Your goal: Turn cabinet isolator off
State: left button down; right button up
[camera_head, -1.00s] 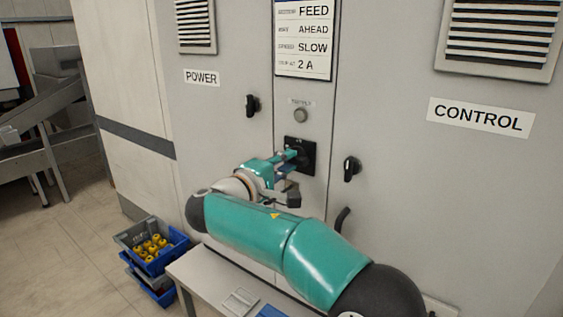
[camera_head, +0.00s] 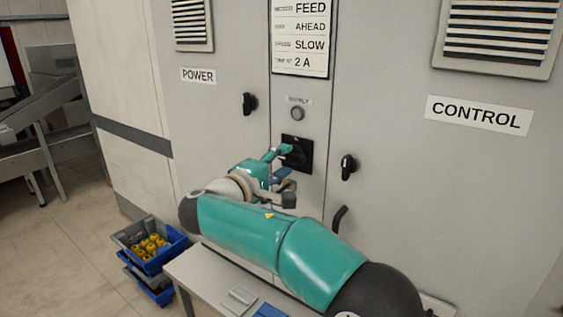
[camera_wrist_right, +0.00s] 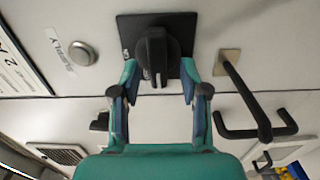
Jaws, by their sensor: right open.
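The cabinet isolator is a black rotary handle (camera_wrist_right: 157,48) on a square black plate (camera_head: 305,146), set in the grey cabinet front below a round lamp. In the right wrist view the handle stands roughly upright in the picture, crosswise to the line towards the lamp. My right gripper (camera_head: 282,162) is open at the plate. In the wrist view its two fingers (camera_wrist_right: 158,84) are spread on either side of the handle's near end, with gaps between. Small marks on the plate are too blurred to read. My left gripper is out of view.
The lamp (camera_head: 298,114) sits above the isolator. Other black handles flank it, at left (camera_head: 249,103) and right (camera_head: 348,167). A bent black handle (camera_head: 340,217) sticks out lower right. A pale bench (camera_head: 190,270) and blue crates (camera_head: 172,254) stand below.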

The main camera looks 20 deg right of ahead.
jog(key=v, duration=1.1)
jog(key=shift+s+a+f, duration=0.1)
jog(key=shift+a, duration=0.05)
